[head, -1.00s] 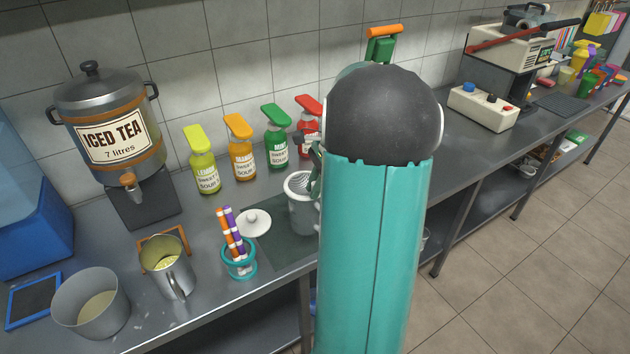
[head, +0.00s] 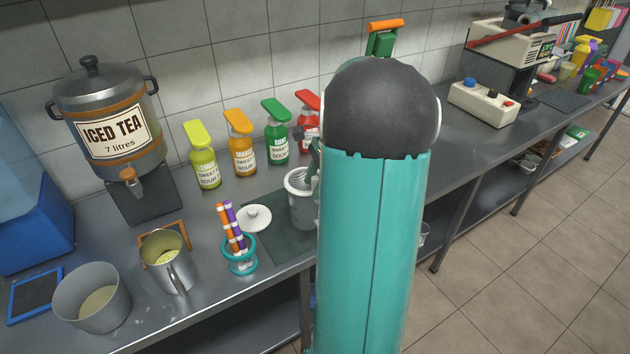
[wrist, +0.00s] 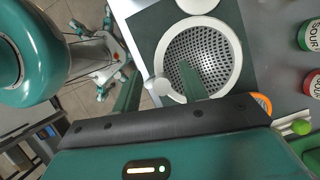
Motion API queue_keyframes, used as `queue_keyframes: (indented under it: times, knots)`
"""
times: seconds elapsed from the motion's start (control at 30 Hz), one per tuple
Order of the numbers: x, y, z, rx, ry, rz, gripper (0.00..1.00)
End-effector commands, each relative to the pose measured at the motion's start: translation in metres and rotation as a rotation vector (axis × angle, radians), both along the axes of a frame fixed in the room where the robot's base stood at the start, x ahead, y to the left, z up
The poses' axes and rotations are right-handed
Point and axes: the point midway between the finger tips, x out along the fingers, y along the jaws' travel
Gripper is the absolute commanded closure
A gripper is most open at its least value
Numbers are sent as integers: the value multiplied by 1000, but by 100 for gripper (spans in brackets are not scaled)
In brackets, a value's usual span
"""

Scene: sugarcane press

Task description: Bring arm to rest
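My gripper (wrist: 160,92) shows in the wrist view with its two green fingers apart, so it is open. A pale round-ended handle (wrist: 164,90) of the strainer cup lies between the fingers; I cannot tell whether they touch it. The strainer cup (wrist: 205,62) has a white rim and a perforated inside. In the head view this cup (head: 299,208) stands on a dark mat (head: 285,241), left of my arm. My teal arm with its dark round joint blocks the middle of the head view and hides most of my gripper.
A white lid (head: 255,217) and a teal holder with orange and purple sticks (head: 239,255) are left of the cup. Several sweet-and-sour bottles (head: 277,142) line the wall. A metal jug (head: 168,263) and iced tea urn (head: 108,125) stand farther left.

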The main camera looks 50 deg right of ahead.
Motion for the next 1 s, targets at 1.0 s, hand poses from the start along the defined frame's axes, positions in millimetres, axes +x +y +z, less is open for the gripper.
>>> queue_keyframes:
  times: [1.0]
  knots:
    - [0, -1, 28, -2, -1, -1, 35]
